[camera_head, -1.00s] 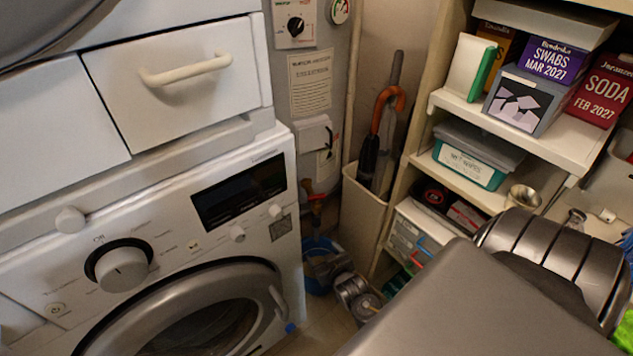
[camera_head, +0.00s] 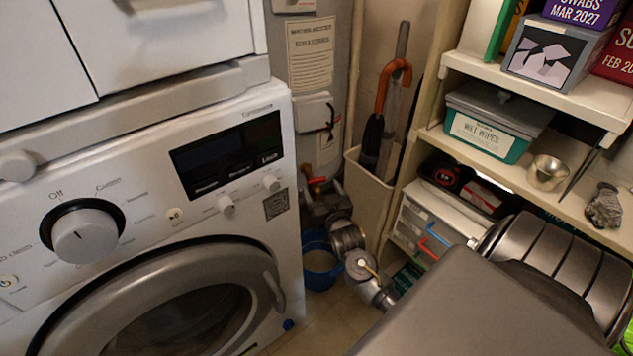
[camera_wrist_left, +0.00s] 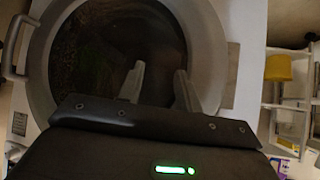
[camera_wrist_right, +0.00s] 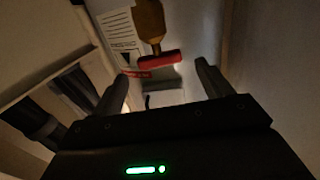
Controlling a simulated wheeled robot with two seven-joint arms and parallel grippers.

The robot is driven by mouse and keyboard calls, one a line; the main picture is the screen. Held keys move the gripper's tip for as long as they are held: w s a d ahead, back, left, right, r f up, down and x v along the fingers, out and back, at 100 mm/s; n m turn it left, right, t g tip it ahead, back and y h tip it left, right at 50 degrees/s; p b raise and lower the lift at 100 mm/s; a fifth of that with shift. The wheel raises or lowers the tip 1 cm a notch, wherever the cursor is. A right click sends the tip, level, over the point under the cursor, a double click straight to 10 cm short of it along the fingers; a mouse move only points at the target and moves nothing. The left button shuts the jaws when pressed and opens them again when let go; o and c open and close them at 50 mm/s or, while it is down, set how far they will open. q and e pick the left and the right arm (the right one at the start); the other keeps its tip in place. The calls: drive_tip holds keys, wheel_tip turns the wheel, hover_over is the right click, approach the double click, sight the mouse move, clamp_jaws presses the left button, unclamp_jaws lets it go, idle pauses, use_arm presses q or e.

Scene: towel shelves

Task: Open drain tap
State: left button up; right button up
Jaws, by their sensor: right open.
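The drain tap shows in the right wrist view as a brass body (camera_wrist_right: 150,22) with a red handle (camera_wrist_right: 162,60) below it. In the head view only a bit of its red handle (camera_head: 316,182) shows, low in the gap beside the washing machine. My right gripper (camera_head: 318,200) reaches into that gap and hides most of the tap. In the right wrist view its fingers (camera_wrist_right: 163,88) are spread, with the red handle ahead of and between them, apparently not gripped. My left gripper (camera_wrist_left: 160,85) is open and empty in front of the washer door, and it is outside the head view.
The washing machine (camera_head: 150,200) stands left of the gap. A blue bucket (camera_head: 318,277) sits on the floor below my right wrist. A bin with umbrellas (camera_head: 368,200) and loaded shelves (camera_head: 570,95) stand to the right, leaving a narrow passage.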

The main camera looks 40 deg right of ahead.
sight(319, 181)
use_arm(q)
drive_tip(key=shift+w+d+r+m+t+h+b, duration=0.2)
drive_tip(key=shift+w+d+r+t+h, duration=0.15)
drive_tip(key=shift+w+d+r+t, duration=0.25)
drive_tip(key=shift+w+d+r+m+t+h+b, duration=0.1)
drive_tip(key=shift+w+d+r+t+h+b, duration=0.1)
drive_tip(key=shift+w+d+r+t+h, duration=0.35)
use_arm(e)
drive_tip(key=shift+x, duration=2.55)
use_arm(q)
drive_tip(key=shift+s+d+r, duration=0.1)
drive_tip(key=shift+s+r, duration=0.05)
drive_tip(key=shift+r, duration=0.05)
